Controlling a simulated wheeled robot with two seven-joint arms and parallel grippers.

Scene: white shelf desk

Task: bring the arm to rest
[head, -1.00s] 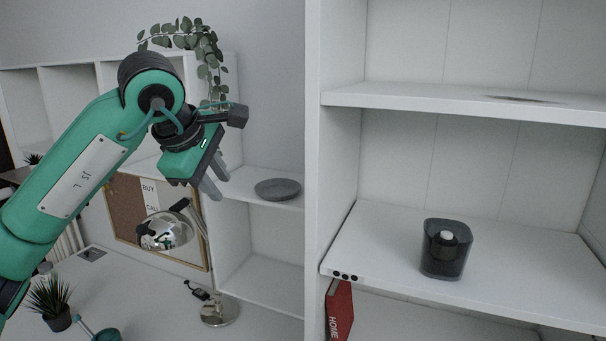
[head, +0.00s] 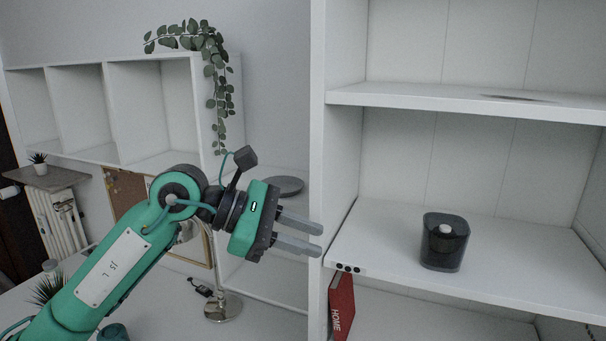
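My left arm comes in from the lower left of the head view. Its gripper (head: 318,240) points right, with its fingertips in front of the front left upright of the white shelf unit. The two grey fingers are apart with a gap between them, and nothing shows between them. My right gripper is not in the picture.
A dark translucent container (head: 444,242) stands on the middle shelf (head: 390,240), right of my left gripper. A red book (head: 341,308) stands below that shelf. A grey plate (head: 288,186) lies on a shelf behind my gripper. A lamp base (head: 222,308) stands on the desk.

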